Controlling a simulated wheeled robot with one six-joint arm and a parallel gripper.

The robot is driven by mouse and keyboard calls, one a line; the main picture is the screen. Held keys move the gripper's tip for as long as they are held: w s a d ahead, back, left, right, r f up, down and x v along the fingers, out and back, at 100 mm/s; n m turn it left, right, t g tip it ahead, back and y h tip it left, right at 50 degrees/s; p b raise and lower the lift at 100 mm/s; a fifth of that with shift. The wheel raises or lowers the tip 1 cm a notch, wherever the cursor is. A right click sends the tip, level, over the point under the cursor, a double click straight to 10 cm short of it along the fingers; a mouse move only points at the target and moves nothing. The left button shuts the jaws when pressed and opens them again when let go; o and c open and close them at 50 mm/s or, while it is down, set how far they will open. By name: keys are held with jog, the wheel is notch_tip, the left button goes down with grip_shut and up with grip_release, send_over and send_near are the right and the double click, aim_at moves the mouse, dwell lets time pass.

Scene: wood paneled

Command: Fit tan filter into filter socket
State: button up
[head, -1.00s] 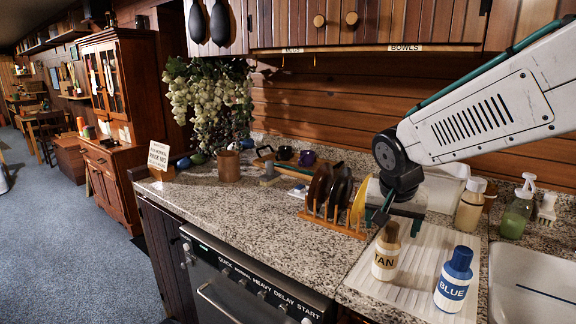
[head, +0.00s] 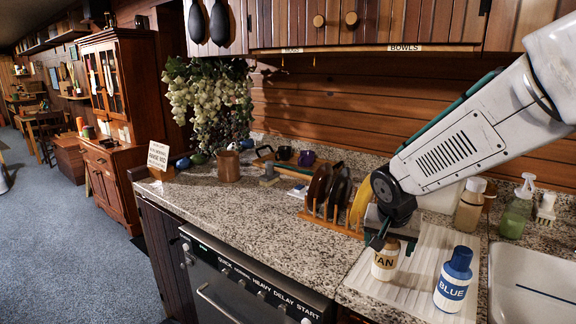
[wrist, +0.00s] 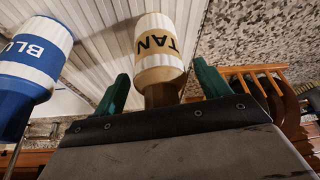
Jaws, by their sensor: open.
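The tan filter (head: 385,262) is a white bottle-shaped piece with a tan label band reading TAN. It stands upright on the white ribbed drainboard, and its top is hidden by my gripper in the head view. My gripper (head: 391,243) is open, with its fingers around the top of the tan filter. In the wrist view the tan filter (wrist: 158,48) has its narrow neck between my gripper's two green fingers (wrist: 160,88), with a gap on each side. I cannot make out a filter socket in these frames.
A blue filter (head: 455,280) stands on the drainboard (head: 412,292) to the right; it also shows in the wrist view (wrist: 32,62). A wooden rack (head: 330,215) with plates stands behind left. A sink (head: 540,285) lies right. The counter (head: 265,225) is clear in front of the rack.

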jog(key=shift+c, duration=0.3)
jog(key=c, duration=1.2)
jog(key=shift+r, duration=2.05)
